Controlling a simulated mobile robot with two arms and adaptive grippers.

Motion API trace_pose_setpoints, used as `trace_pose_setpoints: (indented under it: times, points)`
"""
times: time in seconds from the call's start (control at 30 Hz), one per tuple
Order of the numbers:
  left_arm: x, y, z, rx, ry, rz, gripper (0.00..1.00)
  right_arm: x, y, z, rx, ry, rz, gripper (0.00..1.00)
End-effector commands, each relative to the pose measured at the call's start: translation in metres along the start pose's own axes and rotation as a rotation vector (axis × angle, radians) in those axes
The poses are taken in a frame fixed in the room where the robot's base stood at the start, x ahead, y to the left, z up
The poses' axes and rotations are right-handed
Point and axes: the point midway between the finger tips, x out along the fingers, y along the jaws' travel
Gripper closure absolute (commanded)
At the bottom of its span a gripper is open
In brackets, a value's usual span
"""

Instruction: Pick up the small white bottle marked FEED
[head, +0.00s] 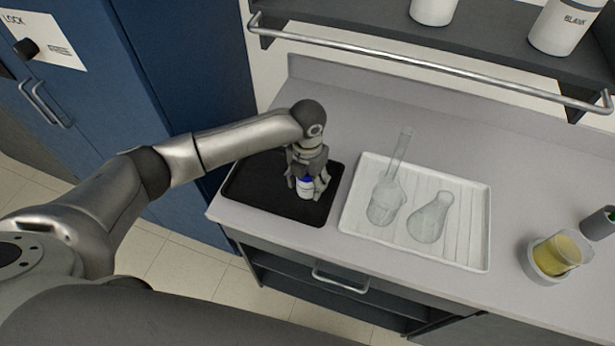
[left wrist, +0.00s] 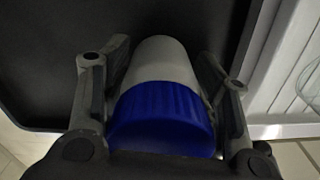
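A small white bottle (head: 305,191) with a blue cap is at the black tray on the left of the bench. It also shows in the left wrist view as a pale body (left wrist: 160,62) with a ribbed blue cap (left wrist: 163,117) nearest the camera. My left gripper (head: 307,184) comes from above, with one finger on each side of the bottle. The fingers lie very close to its sides; whether they press on it is unclear. No label can be read on the bottle. My right gripper is not in view.
The black tray (head: 249,192) is otherwise bare. Beside it, a white ribbed tray (head: 468,238) holds two glass flasks (head: 386,203) (head: 430,218). A beaker of yellow liquid (head: 560,253) stands at right. A metal rail (head: 400,58) and shelf with white containers run behind.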

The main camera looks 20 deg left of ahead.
Motion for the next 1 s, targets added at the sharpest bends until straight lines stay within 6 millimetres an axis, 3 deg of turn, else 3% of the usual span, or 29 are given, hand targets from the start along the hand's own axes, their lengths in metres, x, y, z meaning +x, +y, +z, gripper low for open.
trace_pose_setpoints:
  times: [0.13, 0.63, 0.77, 1.0]
  points:
    - [0.0, 0.0, 0.0, 0.0, -0.001, 0.0, 0.74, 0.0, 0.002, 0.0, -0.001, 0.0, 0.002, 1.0]
    - [-0.008, 0.001, 0.001, 0.0, -0.004, 0.0, 0.75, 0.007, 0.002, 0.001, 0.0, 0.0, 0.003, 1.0]
    - [-0.025, 0.0, 0.002, 0.001, -0.007, -0.001, 0.75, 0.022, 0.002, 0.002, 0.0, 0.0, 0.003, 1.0]
    - [-0.074, -0.024, -0.028, 0.007, -0.008, -0.001, 0.75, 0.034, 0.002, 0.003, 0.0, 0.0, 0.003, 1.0]
